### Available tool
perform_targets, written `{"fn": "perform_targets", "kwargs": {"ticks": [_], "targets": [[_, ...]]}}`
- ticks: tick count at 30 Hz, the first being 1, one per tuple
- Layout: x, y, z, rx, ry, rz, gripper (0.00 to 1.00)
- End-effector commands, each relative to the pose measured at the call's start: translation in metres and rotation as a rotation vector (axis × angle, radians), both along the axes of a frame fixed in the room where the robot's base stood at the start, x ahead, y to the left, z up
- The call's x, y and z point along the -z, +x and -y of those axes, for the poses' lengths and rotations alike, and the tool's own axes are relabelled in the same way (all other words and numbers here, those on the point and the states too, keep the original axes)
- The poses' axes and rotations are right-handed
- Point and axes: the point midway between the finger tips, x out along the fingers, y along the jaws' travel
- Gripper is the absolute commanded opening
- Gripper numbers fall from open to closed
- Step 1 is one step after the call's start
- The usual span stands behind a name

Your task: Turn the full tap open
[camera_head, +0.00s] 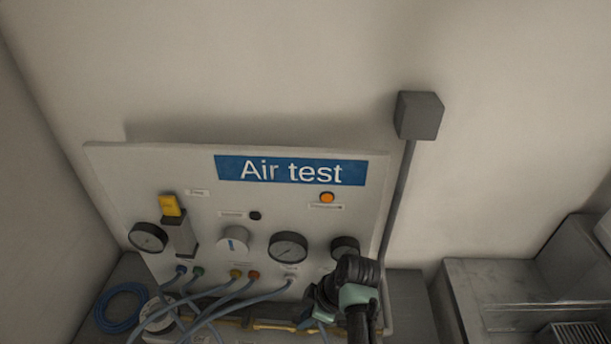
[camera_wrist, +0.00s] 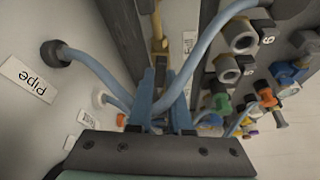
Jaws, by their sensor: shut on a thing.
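My gripper (camera_head: 322,300) is low in front of the right part of the Air test panel (camera_head: 130,175), below the right gauge. In the wrist view, its two narrow fingers (camera_wrist: 162,82) point up the picture and are close together, shut on a small part that they mostly hide. A yellow brass piece (camera_wrist: 159,42) shows just beyond the fingertips; it looks like part of the tap and its pipe. In the head view my arm covers this spot, and a brass pipe (camera_head: 270,325) runs along the panel's foot.
Blue hoses (camera_head: 205,310) loop in front of the panel, and one hose (camera_wrist: 185,75) passes close beside the fingers. Ports and coloured fittings (camera_wrist: 266,96) crowd the right of the wrist view. A grey post with a box (camera_head: 418,115) stands right of the panel.

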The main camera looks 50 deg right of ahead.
Motion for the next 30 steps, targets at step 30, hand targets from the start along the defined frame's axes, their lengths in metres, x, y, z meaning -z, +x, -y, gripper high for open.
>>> {"fn": "perform_targets", "kwargs": {"ticks": [30], "targets": [[0.0001,0.0007,0.002,-0.235,-0.002,-0.002,0.19]]}}
